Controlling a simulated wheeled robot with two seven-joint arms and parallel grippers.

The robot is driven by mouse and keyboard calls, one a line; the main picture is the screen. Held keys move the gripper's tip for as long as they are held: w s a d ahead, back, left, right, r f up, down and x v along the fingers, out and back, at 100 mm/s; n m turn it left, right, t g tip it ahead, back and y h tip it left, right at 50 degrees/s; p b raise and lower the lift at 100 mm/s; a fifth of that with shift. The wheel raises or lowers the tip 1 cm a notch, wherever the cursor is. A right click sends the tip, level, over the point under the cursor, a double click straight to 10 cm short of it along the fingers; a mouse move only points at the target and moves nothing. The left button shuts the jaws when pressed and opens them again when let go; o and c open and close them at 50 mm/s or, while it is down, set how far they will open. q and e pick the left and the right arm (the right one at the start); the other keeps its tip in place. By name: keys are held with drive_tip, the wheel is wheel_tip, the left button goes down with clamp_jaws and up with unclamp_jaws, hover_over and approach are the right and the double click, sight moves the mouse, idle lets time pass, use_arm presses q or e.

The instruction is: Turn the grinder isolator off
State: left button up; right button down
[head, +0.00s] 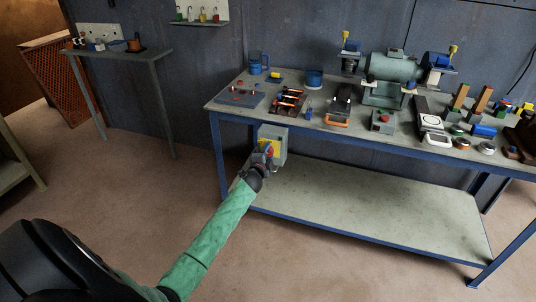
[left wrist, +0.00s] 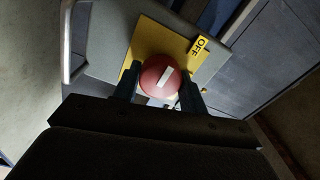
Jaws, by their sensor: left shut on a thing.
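The grinder isolator is a grey box (head: 280,137) with a yellow plate, mounted at the front left of the workbench below its top. In the left wrist view, its red round knob (left wrist: 160,77) has a white bar mark slanting up and to the right. A yellow OFF label (left wrist: 199,45) sits at the upper right of the yellow plate (left wrist: 152,41). My left gripper (head: 268,153) is at the front of the box. It is shut on the red knob, with one dark finger on each side of it. My right gripper is not in view.
The workbench (head: 222,106) carries a green bench grinder (head: 393,67), trays of tools and several small items. Its lower shelf (head: 370,205) is bare. A small side table (head: 135,56) stands at the back left. The floor in front is clear.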

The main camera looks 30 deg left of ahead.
use_arm(q)
drive_tip(key=shift+n, duration=0.3)
drive_tip(key=o, duration=1)
drive_tip(key=shift+a+f, duration=0.1)
drive_tip(key=shift+s, duration=0.15)
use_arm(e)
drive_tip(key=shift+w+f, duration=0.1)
use_arm(q)
drive_tip(key=shift+s, duration=0.3)
drive_tip(key=shift+b+v, duration=0.7)
drive_tip(key=shift+v, duration=2.85)
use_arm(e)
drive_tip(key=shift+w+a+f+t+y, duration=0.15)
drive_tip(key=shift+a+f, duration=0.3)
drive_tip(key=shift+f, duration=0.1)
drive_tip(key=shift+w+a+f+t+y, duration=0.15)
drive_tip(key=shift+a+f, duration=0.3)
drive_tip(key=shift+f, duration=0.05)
